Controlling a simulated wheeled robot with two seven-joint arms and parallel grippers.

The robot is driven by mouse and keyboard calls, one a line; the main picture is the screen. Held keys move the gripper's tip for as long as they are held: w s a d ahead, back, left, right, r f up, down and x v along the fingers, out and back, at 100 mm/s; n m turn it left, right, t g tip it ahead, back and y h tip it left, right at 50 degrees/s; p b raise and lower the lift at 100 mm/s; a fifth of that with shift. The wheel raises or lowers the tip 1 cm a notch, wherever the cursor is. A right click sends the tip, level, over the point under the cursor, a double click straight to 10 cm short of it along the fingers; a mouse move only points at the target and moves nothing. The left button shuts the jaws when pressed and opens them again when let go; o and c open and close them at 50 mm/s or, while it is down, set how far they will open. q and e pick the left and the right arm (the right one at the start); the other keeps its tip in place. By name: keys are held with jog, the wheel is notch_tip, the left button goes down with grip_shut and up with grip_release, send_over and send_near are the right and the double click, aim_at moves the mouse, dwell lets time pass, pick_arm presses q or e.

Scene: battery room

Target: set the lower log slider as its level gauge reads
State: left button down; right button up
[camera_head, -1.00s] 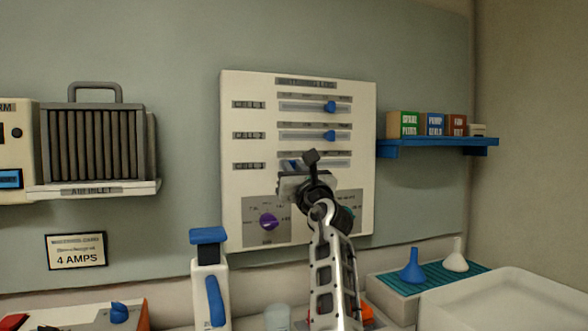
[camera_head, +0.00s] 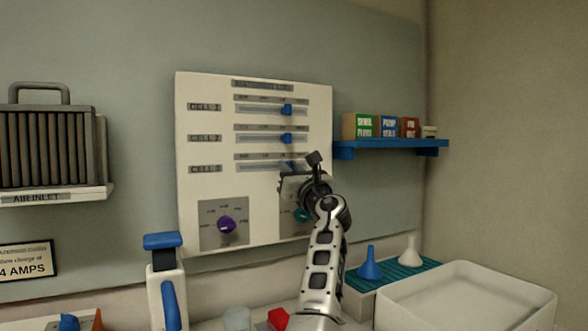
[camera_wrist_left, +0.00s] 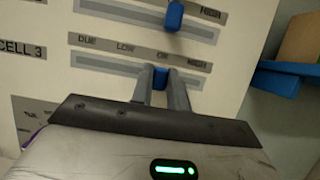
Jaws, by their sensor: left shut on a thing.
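The pale log panel (camera_head: 183,180) on the wall has three horizontal sliders. The lower slider's blue knob (camera_wrist_left: 160,76) sits in the CELL 3 slot (camera_wrist_left: 105,68), about under the OK mark in the left wrist view. My left gripper (camera_wrist_left: 160,88) is shut on this knob, one finger on each side. In the head view my left gripper (camera_head: 291,172) hides part of the lower slot. The upper knob (camera_head: 287,110) and middle knob (camera_head: 287,138) stand toward the right of their slots. I cannot make out a level gauge. My right gripper is out of view.
A purple knob (camera_head: 227,224) and a partly hidden teal knob (camera_head: 301,214) sit low on the panel. A blue shelf (camera_head: 395,147) with small boxes is at right. A white tray (camera_head: 470,300), funnels and a blue-topped bottle (camera_head: 164,242) stand below.

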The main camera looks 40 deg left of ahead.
pick_arm(q)
jog(key=c, duration=1.4)
grip_release()
jog(key=shift+w+f, duration=0.1)
jog(key=shift+o, duration=0.2)
jog(key=b+v, duration=0.2)
jog(key=v, duration=1.4)
